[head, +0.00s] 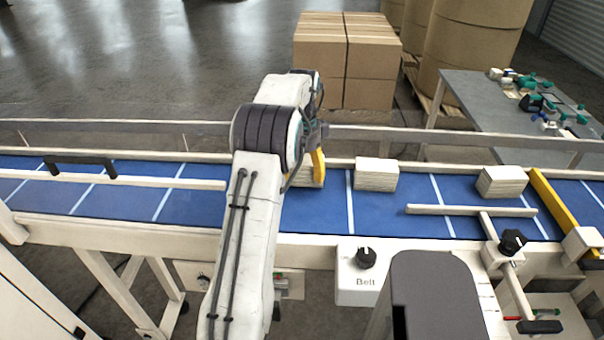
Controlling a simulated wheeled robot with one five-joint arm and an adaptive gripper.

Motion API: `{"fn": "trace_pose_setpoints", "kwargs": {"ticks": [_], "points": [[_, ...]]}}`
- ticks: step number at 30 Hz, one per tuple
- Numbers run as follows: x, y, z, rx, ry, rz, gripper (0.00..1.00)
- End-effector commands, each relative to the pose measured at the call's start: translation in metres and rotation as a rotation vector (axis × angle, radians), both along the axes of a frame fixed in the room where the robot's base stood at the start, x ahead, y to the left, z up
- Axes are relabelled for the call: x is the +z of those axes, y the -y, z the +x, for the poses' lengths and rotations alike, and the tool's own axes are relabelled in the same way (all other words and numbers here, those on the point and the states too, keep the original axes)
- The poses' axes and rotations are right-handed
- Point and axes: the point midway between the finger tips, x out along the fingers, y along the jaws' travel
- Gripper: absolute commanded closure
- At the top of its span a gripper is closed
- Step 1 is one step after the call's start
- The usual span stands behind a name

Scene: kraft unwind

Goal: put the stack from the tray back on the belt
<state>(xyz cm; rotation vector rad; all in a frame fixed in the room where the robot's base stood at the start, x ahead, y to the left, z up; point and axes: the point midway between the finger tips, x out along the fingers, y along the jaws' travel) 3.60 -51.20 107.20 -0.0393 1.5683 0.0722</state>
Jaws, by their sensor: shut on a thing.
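My gripper (318,168) is over the blue belt (400,222), at its far side, with one yellow finger showing. It is shut on a pale stack (305,179), which is partly hidden behind my arm and the finger. I cannot tell whether this stack touches the belt. A second pale stack (376,174) stands on the belt just to the right, apart from the held one. A third stack (502,182) stands farther right. I cannot make out a tray with certainty.
A yellow bar (553,200) crosses the belt at the right, near a pale guide rail (470,210). A rail (120,178) with a black handle runs along the left. A belt control box (366,272) is at the front. Cartons (346,60) and a grey table (480,110) stand behind.

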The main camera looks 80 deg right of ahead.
Motion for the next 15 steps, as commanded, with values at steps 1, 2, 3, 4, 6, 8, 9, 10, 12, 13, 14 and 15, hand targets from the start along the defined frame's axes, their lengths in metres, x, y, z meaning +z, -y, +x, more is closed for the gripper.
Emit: {"fn": "trace_pose_setpoints", "kwargs": {"ticks": [1,2,3,4,6,8,9,10,12,13,14,15], "points": [[-0.0040,-0.0006,0.0001,0.000,0.000,0.002,0.61],[-0.0056,-0.0005,0.0001,0.000,0.000,0.002,0.61],[-0.0071,-0.0002,0.0000,0.000,0.000,0.000,0.61],[-0.0077,-0.0001,0.0000,0.000,0.000,-0.001,0.61],[-0.0082,0.0000,0.0000,0.000,0.000,-0.001,0.61],[-0.0081,0.0000,0.0000,0.000,0.000,-0.001,0.61],[-0.0080,0.0000,0.0000,0.000,0.000,-0.001,0.61],[-0.0080,0.0000,0.0000,0.000,0.000,-0.001,0.61],[-0.0081,0.0000,0.0000,0.000,0.000,-0.001,0.61],[-0.0085,-0.0001,0.0000,0.000,0.000,-0.001,0.61],[-0.0091,-0.0001,0.0000,0.000,0.000,-0.001,0.61],[-0.0102,-0.0001,0.0000,0.000,0.000,-0.001,0.61]]}}
